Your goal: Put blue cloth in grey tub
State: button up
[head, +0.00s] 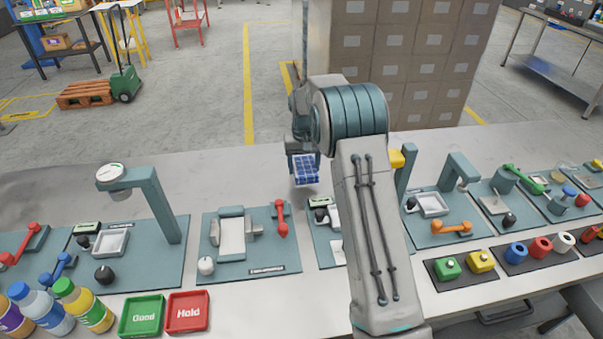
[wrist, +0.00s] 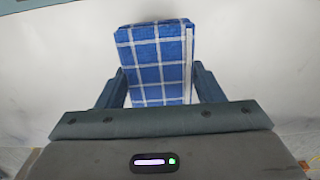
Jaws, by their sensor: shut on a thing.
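The blue cloth (head: 306,172), a folded pad with a white check pattern, is held in my gripper (head: 303,160) near the back edge of the bench. In the wrist view the cloth (wrist: 155,45) sits between the two fingers of my gripper (wrist: 158,80), one on each side. The cloth's near end is hidden by the gripper body. The pictures do not clearly show whether the cloth touches the bench. I cannot make out a grey tub for certain in either view.
The pale bench (head: 255,172) has a clear strip along its back. Teal fixture plates stand in front, including one with a pale tray (head: 232,236) and red lever (head: 281,218). Green Good (head: 142,315) and red Hold (head: 187,312) trays and several bottles (head: 85,306) sit front left.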

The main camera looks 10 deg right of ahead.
jog(key=shift+w+a+f, duration=0.3)
jog(key=shift+w+a, duration=0.05)
jog(key=shift+f+p, duration=0.5)
jog(key=shift+f, duration=1.45)
jog(key=shift+f, duration=0.2)
jog(key=o, duration=0.9)
jog(key=shift+o, duration=0.2)
jog(key=shift+r, duration=0.1)
